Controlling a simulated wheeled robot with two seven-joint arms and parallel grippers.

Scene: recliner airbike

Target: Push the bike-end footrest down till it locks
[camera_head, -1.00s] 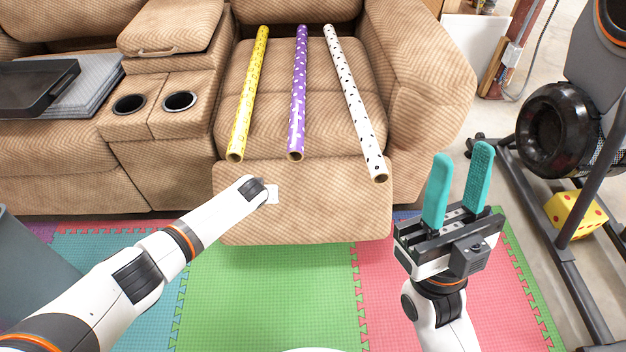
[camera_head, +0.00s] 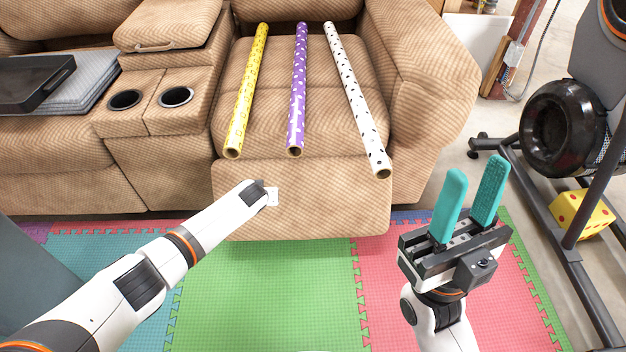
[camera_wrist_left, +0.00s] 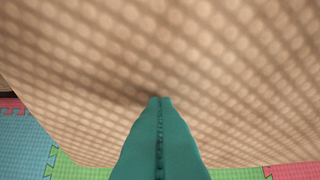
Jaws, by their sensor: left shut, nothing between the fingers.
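The bike-end footrest (camera_head: 330,205) is the tan ribbed panel at the front of the right-hand seat, above the floor mats and forward of the sofa base. My left gripper is mostly hidden in the head view, where its arm ends against the footrest's left part. In the left wrist view its teal fingers (camera_wrist_left: 160,103) are shut together and empty, with the tips at the footrest's fabric (camera_wrist_left: 235,70); whether they press on it I cannot tell. My right gripper (camera_head: 474,190) is open and empty, pointing up to the right of the footrest.
Yellow (camera_head: 246,95), purple (camera_head: 298,95) and white (camera_head: 356,100) rolls lie on the seat, their near ends at its front edge. An exercise bike (camera_head: 563,128) and yellow die (camera_head: 584,213) stand at right. Green floor mat (camera_head: 265,295) in front is clear.

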